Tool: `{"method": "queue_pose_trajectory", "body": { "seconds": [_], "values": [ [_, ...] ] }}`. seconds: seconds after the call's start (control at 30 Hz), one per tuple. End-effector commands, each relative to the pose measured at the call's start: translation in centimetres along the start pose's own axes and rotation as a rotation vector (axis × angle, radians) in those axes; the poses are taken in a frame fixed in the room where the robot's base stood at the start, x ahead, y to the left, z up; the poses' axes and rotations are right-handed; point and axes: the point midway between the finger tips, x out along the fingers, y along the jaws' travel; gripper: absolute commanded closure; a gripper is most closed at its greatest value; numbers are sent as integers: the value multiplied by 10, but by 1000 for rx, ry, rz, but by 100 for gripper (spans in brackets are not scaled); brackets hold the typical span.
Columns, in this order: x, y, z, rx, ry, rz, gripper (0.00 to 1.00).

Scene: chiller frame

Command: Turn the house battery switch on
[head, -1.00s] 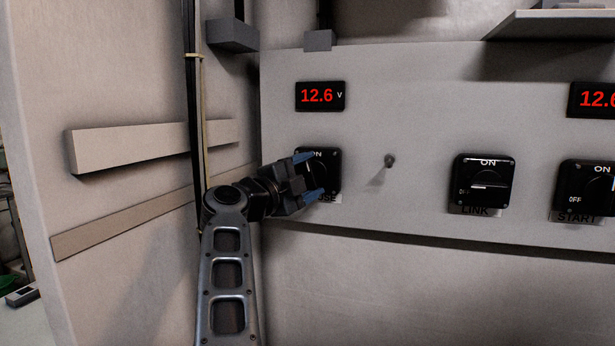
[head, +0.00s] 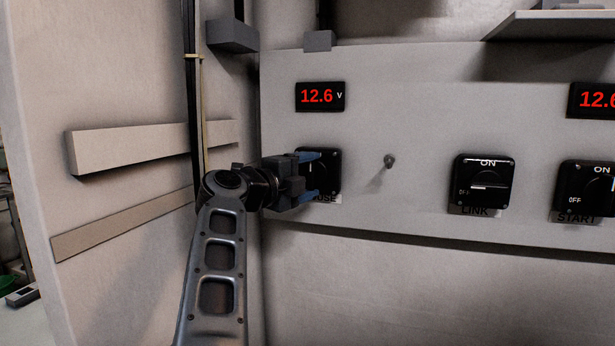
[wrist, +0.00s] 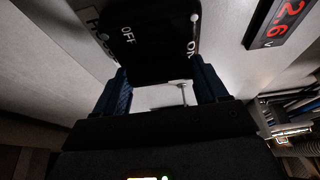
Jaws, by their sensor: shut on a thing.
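The house battery switch (head: 334,170) is a black square rotary switch on the panel, under the left voltage display, with its label partly covered. My gripper (head: 318,177) reaches it from the left, one blue finger above the other, and is shut on its knob. The knob is mostly hidden, so its exact setting cannot be read. In the wrist view the switch plate (wrist: 150,45) shows OFF at upper left and ON at right. The blue fingers (wrist: 163,90) are at its near edge.
A small toggle (head: 389,160) sticks out to the right. The LINK switch (head: 485,184) and START switch (head: 587,189) are further right. The left display (head: 320,96) reads 12.6 V. A side wall with a rail (head: 150,148) and vertical cables (head: 193,90) stand close on the left.

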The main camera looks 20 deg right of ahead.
Motion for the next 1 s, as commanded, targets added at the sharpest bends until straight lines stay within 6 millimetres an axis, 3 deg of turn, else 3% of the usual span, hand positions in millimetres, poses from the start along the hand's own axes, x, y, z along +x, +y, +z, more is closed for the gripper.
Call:
{"method": "queue_pose_trajectory", "body": {
  "seconds": [0.07, 0.1, 0.37, 0.67, 1.0],
  "values": [
    [0, 2, 0, 1, 1, 3, 58],
    [0, 2, 0, 1, 1, 3, 27],
    [0, 1, 0, 0, 1, 2, 2],
    [-4, 1, 0, 0, 0, 0, 2],
    [-55, 2, 1, 0, -3, 0, 2]
  ]
}}
